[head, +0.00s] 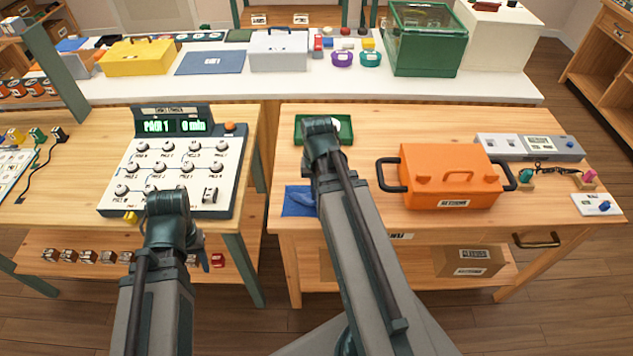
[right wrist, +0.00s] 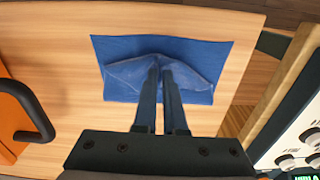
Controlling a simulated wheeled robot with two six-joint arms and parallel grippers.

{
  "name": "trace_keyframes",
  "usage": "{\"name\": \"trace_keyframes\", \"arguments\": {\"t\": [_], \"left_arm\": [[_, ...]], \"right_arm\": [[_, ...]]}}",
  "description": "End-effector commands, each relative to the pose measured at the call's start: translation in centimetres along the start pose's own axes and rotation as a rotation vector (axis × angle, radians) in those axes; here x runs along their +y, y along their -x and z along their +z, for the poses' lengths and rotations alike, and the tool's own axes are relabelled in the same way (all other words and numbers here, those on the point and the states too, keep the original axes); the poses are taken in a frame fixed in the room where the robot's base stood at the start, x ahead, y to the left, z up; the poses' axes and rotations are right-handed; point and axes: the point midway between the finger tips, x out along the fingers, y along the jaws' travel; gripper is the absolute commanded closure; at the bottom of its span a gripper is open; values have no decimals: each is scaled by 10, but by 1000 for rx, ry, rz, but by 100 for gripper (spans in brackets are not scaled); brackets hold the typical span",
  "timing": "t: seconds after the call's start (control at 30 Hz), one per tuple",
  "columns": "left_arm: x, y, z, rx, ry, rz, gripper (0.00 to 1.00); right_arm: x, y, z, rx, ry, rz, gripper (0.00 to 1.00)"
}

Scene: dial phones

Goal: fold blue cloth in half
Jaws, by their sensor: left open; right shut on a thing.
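The blue cloth (head: 298,201) lies at the left front of the right-hand table, partly hidden behind my right arm in the head view. In the right wrist view the cloth (right wrist: 205,52) shows whole, with a lifted, bunched flap in its middle. My right gripper (right wrist: 160,74) is shut on that flap of the cloth, and part of the cloth lies flat on both sides. My left gripper (head: 203,255) is open and empty in front of the left table, below the dial panel, partly hidden by its own wrist.
An orange toolbox (head: 450,176) stands right of the cloth; its black handle (right wrist: 36,122) shows in the right wrist view. A green tray (head: 345,130) lies behind the cloth. The dial panel (head: 170,165) stands on the left table, across a gap. Bare wood lies around the cloth.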

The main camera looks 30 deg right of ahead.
Motion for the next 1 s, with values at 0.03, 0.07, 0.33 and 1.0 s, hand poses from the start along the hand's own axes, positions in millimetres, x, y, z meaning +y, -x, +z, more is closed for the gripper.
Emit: {"name": "trace_keyframes", "arguments": {"t": [0.03, 0.07, 0.33, 1.0], "left_arm": [[1, -12, -1, 0, 0, 0, 50], [1, -14, -1, 0, 0, 0, 50], [2, -16, -1, 0, 0, 0, 50], [2, -16, -1, 0, 0, 0, 50]], "right_arm": [[1, -12, 5, 0, 1, 0, 100], [1, -14, 6, 0, 1, 0, 100], [1, -16, 9, 0, 2, 0, 100], [1, -16, 9, 0, 2, 0, 22]]}}
